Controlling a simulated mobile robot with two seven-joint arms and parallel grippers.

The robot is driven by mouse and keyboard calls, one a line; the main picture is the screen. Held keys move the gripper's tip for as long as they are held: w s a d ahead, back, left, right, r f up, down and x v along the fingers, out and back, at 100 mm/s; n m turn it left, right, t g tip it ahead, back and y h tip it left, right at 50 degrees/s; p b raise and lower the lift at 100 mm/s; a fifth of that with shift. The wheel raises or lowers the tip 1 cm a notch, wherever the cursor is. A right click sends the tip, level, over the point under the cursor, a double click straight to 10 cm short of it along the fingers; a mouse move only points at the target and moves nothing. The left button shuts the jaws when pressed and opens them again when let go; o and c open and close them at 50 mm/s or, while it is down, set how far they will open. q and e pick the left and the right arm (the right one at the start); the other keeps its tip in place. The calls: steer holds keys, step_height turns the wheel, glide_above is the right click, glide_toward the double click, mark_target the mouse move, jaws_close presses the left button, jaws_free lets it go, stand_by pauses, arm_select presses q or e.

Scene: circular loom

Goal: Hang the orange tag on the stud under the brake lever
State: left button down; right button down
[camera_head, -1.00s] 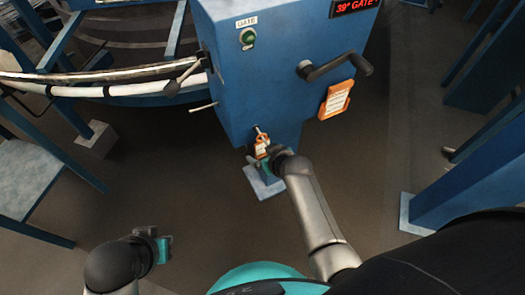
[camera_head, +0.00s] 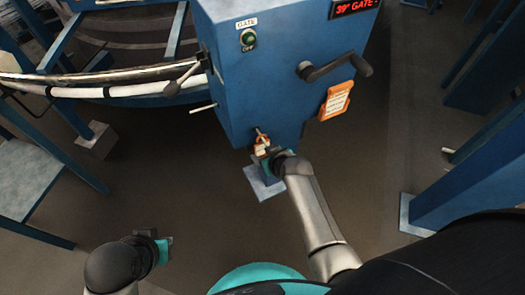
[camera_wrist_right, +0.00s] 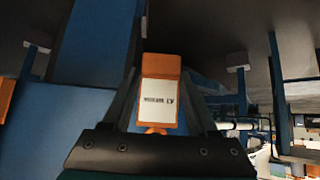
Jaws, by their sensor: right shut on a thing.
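The orange tag (camera_head: 262,142) is at the lower edge of the blue cabinet in the head view. In the wrist view the tag (camera_wrist_right: 161,98) shows a white label with dark print between the fingers. My right gripper (camera_head: 264,152) is shut on it. A small pale peg (camera_head: 257,131) shows just above the tag; I cannot tell whether the tag still hangs on it.
The blue cabinet (camera_head: 240,85) carries a GATE switch (camera_head: 248,38), a black crank (camera_head: 335,66) and another orange card (camera_head: 335,101). A white curved rail (camera_head: 110,91) runs left of the cabinet. A blue post (camera_head: 470,175) stands at right. Open floor lies between.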

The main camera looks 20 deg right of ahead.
steer(key=shift+s+r, duration=0.1)
steer(key=shift+s, duration=0.05)
steer(key=shift+s+d+r+p, duration=0.1)
steer(key=shift+s+p, duration=0.1)
steer(key=shift+p, duration=0.25)
steer(key=shift+s, duration=0.2)
steer(key=shift+s+p, duration=0.15)
steer(key=shift+p, duration=0.2)
steer(key=s+p, duration=0.2)
steer(key=s, duration=0.1)
steer(key=s+d+p, duration=0.1)
steer(key=shift+s+r, duration=0.35)
